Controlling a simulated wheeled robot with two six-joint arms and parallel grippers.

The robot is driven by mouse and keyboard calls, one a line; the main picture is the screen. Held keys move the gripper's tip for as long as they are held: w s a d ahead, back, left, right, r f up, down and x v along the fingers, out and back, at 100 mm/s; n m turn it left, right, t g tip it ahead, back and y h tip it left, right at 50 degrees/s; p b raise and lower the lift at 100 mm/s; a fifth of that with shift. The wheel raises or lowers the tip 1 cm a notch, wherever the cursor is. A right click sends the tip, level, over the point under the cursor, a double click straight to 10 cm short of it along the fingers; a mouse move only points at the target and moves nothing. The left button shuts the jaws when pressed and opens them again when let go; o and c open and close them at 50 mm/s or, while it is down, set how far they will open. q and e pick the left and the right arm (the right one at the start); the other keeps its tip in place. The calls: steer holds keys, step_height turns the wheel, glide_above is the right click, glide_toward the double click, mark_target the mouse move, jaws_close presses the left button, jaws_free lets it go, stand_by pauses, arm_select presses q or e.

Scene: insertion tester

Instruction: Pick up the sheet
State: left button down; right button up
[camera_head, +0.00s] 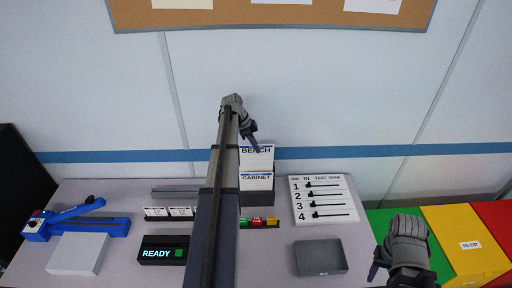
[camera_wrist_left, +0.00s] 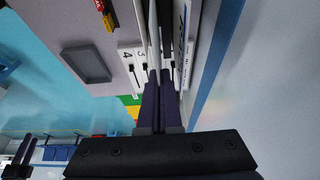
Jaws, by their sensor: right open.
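A white sheet headed BENCH (camera_head: 257,160) stands upright in the upper pocket of a dark holder (camera_head: 257,197). A second sheet headed CABINET (camera_head: 256,182) stands in front and lower. My left gripper (camera_head: 256,147) points down at the top edge of the BENCH sheet. In the left wrist view its fingers (camera_wrist_left: 160,72) are close together, with white sheet edges (camera_wrist_left: 153,35) right at the tips. I cannot tell whether a sheet is between them. My right gripper (camera_head: 377,274) is open and empty at the lower right, away from the holder.
A numbered white board with sliders (camera_head: 324,200) stands right of the holder. A grey tray (camera_head: 320,258), a READY display (camera_head: 163,250) and a blue device (camera_head: 75,222) are on the bench. Green, yellow (camera_head: 465,240) and red bins are at right. The wall is behind.

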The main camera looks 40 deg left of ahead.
arm_select(q)
step_height(320, 180, up, 10)
steer(key=p, duration=0.9)
steer(key=shift+r, duration=0.1)
